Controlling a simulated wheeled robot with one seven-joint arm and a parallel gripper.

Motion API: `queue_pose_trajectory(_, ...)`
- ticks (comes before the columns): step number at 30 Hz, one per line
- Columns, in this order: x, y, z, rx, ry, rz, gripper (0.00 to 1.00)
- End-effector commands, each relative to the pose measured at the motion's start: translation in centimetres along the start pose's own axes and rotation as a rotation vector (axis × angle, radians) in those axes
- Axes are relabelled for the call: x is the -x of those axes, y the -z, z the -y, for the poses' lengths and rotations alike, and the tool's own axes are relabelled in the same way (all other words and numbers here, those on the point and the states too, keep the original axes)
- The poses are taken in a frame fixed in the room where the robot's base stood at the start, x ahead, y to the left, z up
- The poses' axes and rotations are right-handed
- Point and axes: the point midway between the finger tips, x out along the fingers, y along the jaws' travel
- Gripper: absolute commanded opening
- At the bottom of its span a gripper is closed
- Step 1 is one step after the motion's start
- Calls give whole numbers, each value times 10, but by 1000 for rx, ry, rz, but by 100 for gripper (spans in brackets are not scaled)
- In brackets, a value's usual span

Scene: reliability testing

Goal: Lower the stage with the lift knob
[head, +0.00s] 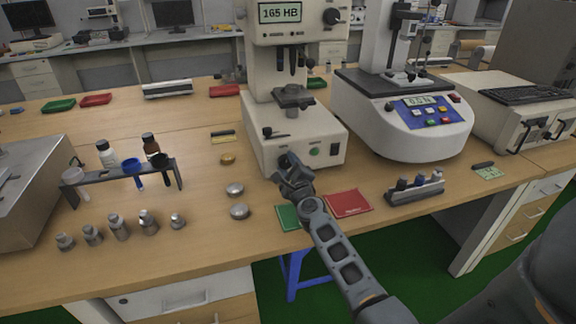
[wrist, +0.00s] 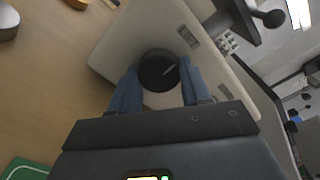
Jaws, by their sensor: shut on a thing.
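The hardness tester (head: 265,140) stands on the bench, its display reading 165 HB. Its dark stage (head: 292,98) sits on a short column above the base, with a gap below the indenter turret. The lift knob (wrist: 158,72) is round and black with a pale line mark, on the tester's front face. In the wrist view the two blue fingers of my gripper (wrist: 160,86) are shut on the knob, one on each side. In the head view my gripper mostly hides the knob.
A red booklet (head: 348,203) and a green one (head: 288,217) lie in front. Metal discs (head: 239,211), a bottle rack (head: 125,175) and a second instrument (head: 400,125) stand nearby.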

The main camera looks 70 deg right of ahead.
Motion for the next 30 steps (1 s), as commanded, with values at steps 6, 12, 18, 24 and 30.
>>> queue_pose_trajectory(6, 0, 0, -1, 12, -2, 1, 17)
queue_pose_trajectory(12, 0, 0, -1, 12, -2, 1, 17)
queue_pose_trajectory(18, 0, 0, -1, 11, -2, 1, 63)
queue_pose_trajectory(24, 0, 0, 0, 10, -1, 0, 73)
queue_pose_trajectory(30, 4, 0, 0, 10, -1, 0, 73)
